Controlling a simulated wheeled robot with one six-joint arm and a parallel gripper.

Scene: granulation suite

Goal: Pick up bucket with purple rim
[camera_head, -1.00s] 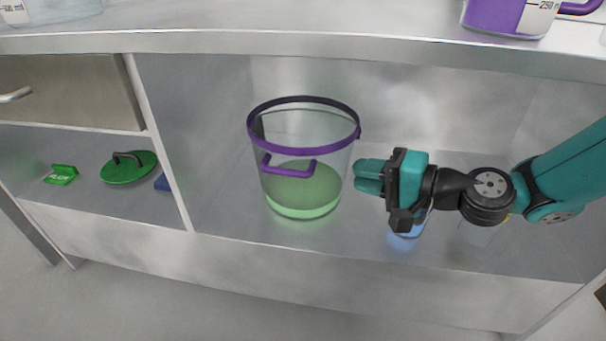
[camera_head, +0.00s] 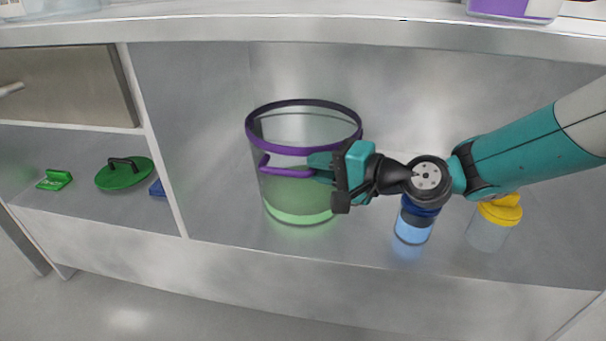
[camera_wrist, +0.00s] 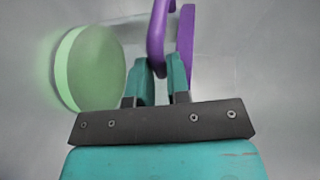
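The clear bucket with a purple rim (camera_head: 303,149) stands upright on the lower shelf, with glowing green contents at its base. Its purple side handle (camera_head: 283,170) faces the front and right. My gripper (camera_head: 320,167) is at the right end of this handle, in front of the bucket wall. In the wrist view, the fingers of my gripper (camera_wrist: 161,78) stand apart, with the purple handle (camera_wrist: 157,45) reaching between their tips. A grey gap shows beside the handle, so the fingers look open. The green base of the bucket (camera_wrist: 90,68) shows at left.
A blue-lit jar (camera_head: 413,227) and a yellow-capped bottle (camera_head: 488,232) stand right of the bucket, below my arm. A green lid (camera_head: 124,175) and small green item (camera_head: 55,180) lie in the left bay.

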